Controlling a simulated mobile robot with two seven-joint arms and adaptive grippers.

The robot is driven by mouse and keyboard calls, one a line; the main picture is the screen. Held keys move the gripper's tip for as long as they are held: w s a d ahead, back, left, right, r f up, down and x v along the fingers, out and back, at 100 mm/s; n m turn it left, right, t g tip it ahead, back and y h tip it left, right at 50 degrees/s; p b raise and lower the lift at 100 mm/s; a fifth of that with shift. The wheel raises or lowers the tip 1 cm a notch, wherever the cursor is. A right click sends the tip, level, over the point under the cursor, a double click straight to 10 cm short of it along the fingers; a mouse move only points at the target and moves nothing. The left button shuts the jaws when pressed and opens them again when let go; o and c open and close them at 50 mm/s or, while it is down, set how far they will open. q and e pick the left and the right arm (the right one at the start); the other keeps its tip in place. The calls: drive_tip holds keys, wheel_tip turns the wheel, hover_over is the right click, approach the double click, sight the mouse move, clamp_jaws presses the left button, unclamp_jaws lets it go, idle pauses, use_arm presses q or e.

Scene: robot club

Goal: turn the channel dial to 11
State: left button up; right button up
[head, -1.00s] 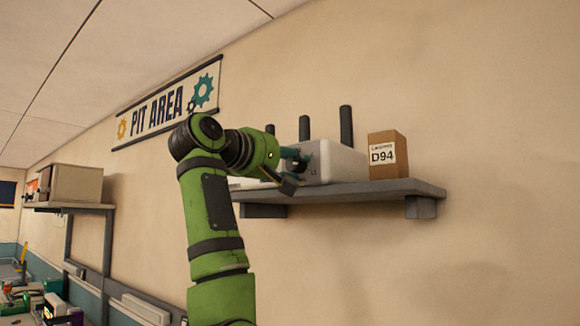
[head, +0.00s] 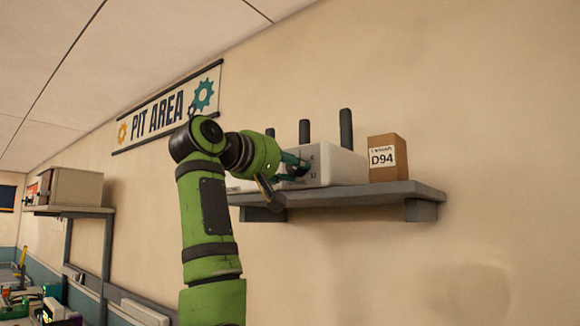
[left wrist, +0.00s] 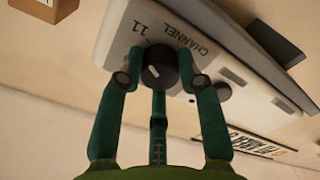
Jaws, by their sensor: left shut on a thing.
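A white box with dark antennas (head: 340,165) stands on the wall shelf. In the left wrist view its front face shows a black channel dial (left wrist: 160,66), with the printed word CHANNEL and the number 11 (left wrist: 143,28) beside it. A short pale mark shows on the dial's face; the exact number it points at is not clear. My left gripper (head: 303,164) is at the box's front, with its teal fingers on both sides of the dial and shut on it. In the head view the fingers hide the dial. My right gripper is not in view.
The grey shelf (head: 400,192) holds the box and a brown carton marked D94 (head: 388,160) at its right. A second dark knob (left wrist: 222,91) sits beside the dial. A PIT AREA banner (head: 165,112) hangs on the wall to the left.

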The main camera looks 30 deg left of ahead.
use_arm(q)
drive_tip(key=o, duration=1.2)
drive_tip(key=shift+c, duration=0.2)
drive_tip(key=s, duration=1.2)
drive_tip(key=shift+a, duration=0.45)
